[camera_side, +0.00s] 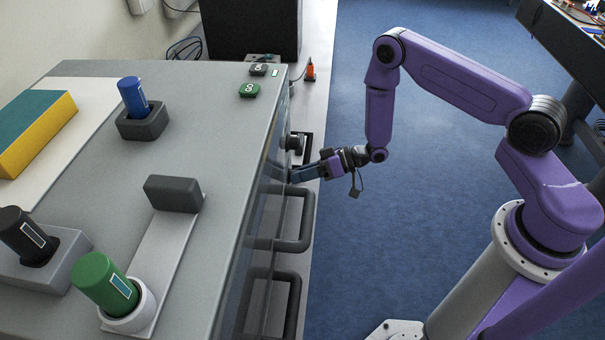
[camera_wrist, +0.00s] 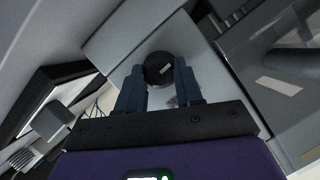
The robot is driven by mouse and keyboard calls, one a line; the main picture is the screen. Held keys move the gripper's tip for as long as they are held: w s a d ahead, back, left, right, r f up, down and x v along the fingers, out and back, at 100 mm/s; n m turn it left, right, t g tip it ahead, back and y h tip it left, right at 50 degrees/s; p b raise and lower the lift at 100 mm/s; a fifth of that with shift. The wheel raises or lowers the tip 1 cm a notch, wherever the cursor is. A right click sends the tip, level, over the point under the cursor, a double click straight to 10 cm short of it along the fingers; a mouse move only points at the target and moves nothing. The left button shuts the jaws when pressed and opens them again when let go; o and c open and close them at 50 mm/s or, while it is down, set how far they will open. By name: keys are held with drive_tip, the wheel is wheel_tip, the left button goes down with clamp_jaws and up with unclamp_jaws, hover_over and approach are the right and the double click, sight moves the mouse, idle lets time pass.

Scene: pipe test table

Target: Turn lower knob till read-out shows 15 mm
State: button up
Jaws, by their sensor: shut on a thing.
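A dark round knob (camera_wrist: 158,68) with a pale mark on its face shows in the wrist view. It sits between the two blue-grey fingers of my gripper (camera_wrist: 160,84), which are shut on it. In the side view my gripper (camera_side: 292,175) reaches the front face of the grey cabinet, and the gripped knob is hidden there. Another dark knob (camera_side: 294,142) sticks out of the same front, just above my gripper in the picture. I see no legible read-out in either view.
Dark handles (camera_side: 303,220) stick out of the cabinet front close below my gripper. The grey cabinet top (camera_side: 215,150) carries a blue cylinder (camera_side: 133,97), a green cylinder (camera_side: 104,283) and a black cylinder (camera_side: 24,236) in holders. An orange cone-like thing (camera_side: 310,70) stands behind.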

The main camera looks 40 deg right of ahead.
drive_tip(key=m+g+y, duration=0.1)
drive_tip(key=m, duration=0.2)
drive_tip(key=shift+d+f+y, duration=0.1)
drive_tip(key=shift+f+y, duration=0.05)
drive_tip(key=shift+y, duration=0.25)
drive_tip(key=m+y, duration=0.1)
drive_tip(key=m, duration=0.3)
drive_tip(key=shift+w+f+y, duration=0.1)
drive_tip(key=shift+y, duration=0.3)
drive_tip(key=o, duration=1)
drive_tip(key=shift+o, duration=0.2)
drive_tip(key=shift+d, duration=0.15)
drive_tip(key=v, duration=1.7)
drive_tip(key=shift+d+f, duration=0.1)
drive_tip(key=shift+d, duration=0.05)
